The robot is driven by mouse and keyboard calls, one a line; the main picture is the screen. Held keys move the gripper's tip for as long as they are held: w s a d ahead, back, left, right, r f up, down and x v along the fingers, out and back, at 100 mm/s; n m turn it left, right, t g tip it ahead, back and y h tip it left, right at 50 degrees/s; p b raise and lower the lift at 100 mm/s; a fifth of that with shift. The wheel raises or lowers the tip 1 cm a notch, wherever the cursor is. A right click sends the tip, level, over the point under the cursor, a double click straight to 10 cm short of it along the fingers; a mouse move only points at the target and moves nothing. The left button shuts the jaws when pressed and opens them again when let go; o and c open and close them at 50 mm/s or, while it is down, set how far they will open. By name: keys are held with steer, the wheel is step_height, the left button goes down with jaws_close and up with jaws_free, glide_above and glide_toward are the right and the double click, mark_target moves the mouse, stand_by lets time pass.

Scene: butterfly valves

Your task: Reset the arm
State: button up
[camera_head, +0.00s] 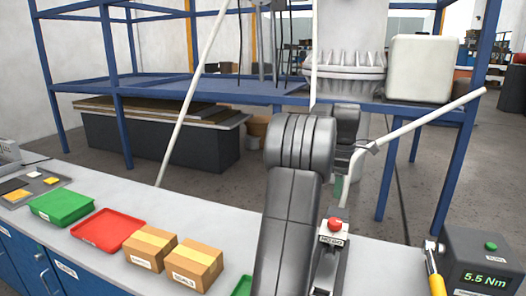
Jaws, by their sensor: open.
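My dark grey arm (290,200) rises from the bottom centre, in front of the bench, to a thick rounded joint. A darker wrist part (346,125) shows just right of that joint. What looks like the end of my gripper (369,147) shows small beside a pale slanting bar (420,122). Most of the gripper is hidden behind the arm. I see no object held, and cannot tell whether it touches the bar. No butterfly valve can be made out clearly.
The grey bench (205,215) carries a green tray (62,206), a red tray (107,229), cardboard boxes (194,264), a red button box (334,231) and a torque display (484,262) reading 5.5 Nm. A blue rack (117,90) stands behind; floor shows between.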

mark_target(335, 220)
step_height(335, 220, down, 13)
steer(key=shift+r+p, duration=0.2)
steer(key=shift+p, duration=0.6)
steer(key=shift+r, duration=0.15)
step_height(335, 220, up, 13)
steer(key=b, duration=0.2)
step_height(335, 220, down, 13)
steer(key=shift+f+p, duration=0.2)
steer(key=shift+p, duration=0.8)
steer(key=m, duration=0.5)
steer(key=shift+b, duration=0.3)
steer(key=m+b, duration=0.1)
steer(key=m, duration=0.3)
steer(key=shift+d+m, duration=0.1)
steer(key=shift+m, duration=0.2)
steer(key=m+b, duration=0.1)
steer(key=m, duration=0.3)
steer(key=shift+w+d+m, duration=0.1)
steer(key=shift+m, duration=0.2)
steer(key=shift+m+b, duration=0.85)
steer(key=shift+m, duration=1.05)
